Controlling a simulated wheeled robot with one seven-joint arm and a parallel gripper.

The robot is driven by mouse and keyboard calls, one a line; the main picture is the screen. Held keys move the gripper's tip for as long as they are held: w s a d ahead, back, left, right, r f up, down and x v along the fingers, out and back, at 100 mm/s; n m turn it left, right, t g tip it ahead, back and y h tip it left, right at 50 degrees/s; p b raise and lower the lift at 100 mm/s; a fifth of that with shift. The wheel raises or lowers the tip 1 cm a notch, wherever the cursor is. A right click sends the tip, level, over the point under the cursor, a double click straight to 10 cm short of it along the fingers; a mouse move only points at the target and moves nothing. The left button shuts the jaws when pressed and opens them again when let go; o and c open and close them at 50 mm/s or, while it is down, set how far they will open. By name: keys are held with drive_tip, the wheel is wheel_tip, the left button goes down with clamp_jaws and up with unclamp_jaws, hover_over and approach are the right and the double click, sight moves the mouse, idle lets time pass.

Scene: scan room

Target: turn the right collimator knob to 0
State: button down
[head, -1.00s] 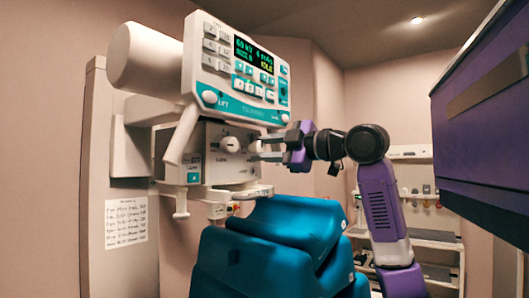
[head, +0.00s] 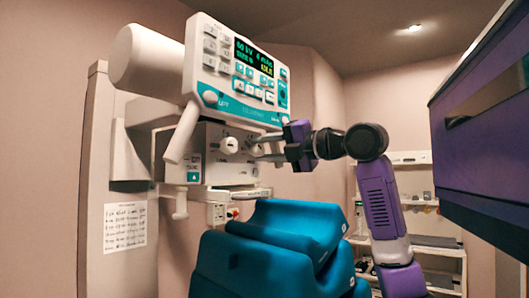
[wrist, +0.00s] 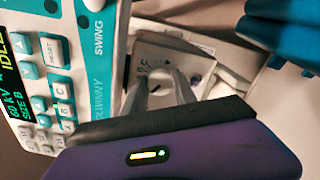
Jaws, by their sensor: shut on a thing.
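The white collimator box (head: 211,158) hangs under the teal-and-white control panel. Its left knob (head: 230,145) is in plain sight in the head view. My gripper (head: 256,149) is at the right side of the box face, its jaws shut on the right collimator knob, which the fingers largely hide there. In the wrist view, the right knob (wrist: 158,84) shows pale between the two fingers of my gripper (wrist: 162,90), with part of its dial markings beside it. I cannot read which number the knob points to.
The control panel (head: 240,75) with its lit display is just above my gripper. A teal padded chair (head: 285,225) stands below. A large purple panel (head: 485,130) is at the right, and a shelf unit (head: 435,240) stands behind my arm.

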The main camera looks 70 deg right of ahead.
drive_tip(key=n, duration=0.6)
drive_tip(key=shift+n+b, duration=0.3)
drive_tip(key=shift+b, duration=0.05)
idle(0.5)
drive_tip(key=c, duration=1)
unclamp_jaws()
drive_tip(key=b+v, duration=0.1)
drive_tip(key=v, duration=0.6)
drive_tip(key=shift+s, duration=0.4)
drive_tip(key=shift+a, duration=0.1)
